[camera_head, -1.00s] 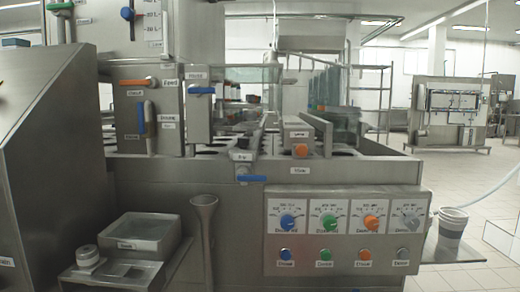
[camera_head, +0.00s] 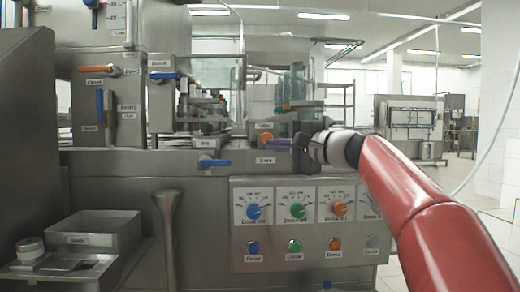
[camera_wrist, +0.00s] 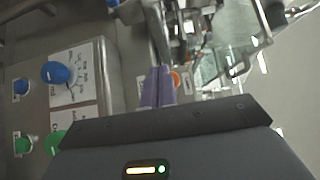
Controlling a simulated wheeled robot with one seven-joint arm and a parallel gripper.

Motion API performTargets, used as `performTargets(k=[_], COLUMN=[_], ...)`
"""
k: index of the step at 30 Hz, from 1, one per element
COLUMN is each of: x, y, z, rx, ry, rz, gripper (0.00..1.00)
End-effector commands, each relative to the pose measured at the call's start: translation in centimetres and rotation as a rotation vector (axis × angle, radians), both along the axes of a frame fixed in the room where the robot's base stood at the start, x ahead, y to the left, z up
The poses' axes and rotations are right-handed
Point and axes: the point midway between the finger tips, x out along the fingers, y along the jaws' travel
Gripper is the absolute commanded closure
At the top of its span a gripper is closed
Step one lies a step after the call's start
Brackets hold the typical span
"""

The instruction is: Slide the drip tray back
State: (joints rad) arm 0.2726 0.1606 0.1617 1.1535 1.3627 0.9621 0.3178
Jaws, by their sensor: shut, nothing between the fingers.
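A narrow grey block with an orange knob (camera_head: 265,138) on its front end sits on the machine's top near the front edge. It looks like the drip tray, but its label is too small to read. The orange knob also shows in the wrist view (camera_wrist: 176,80), just right of my fingers. My gripper (camera_head: 274,145) reaches in from the right, with its purple fingers at the knob. In the wrist view my gripper (camera_wrist: 160,72) has its fingers together, with nothing between them. I cannot tell whether they touch the knob. The block's rear part is mostly hidden.
A blue handle (camera_head: 215,162) sticks out on the front edge, left of my gripper. Below is a panel with coloured dials (camera_head: 297,210). An open metal box (camera_head: 95,235) stands at the lower left, beside a funnel-topped post (camera_head: 168,235). Clear tubes (camera_head: 292,85) stand behind.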

Motion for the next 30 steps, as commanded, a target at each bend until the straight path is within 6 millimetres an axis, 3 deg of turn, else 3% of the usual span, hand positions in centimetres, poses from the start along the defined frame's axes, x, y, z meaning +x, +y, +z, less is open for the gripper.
performTargets(k=[12,21,30], x=[5.9,5.7,5.7], y=[6.5,10.0,10.4], z=[0.1,-0.1,0.0], rx=[-0.004,-0.004,-0.004], ry=[0.001,0.000,0.000], rz=[0.004,0.001,0.000], gripper=[1.00,1.00,1.00])
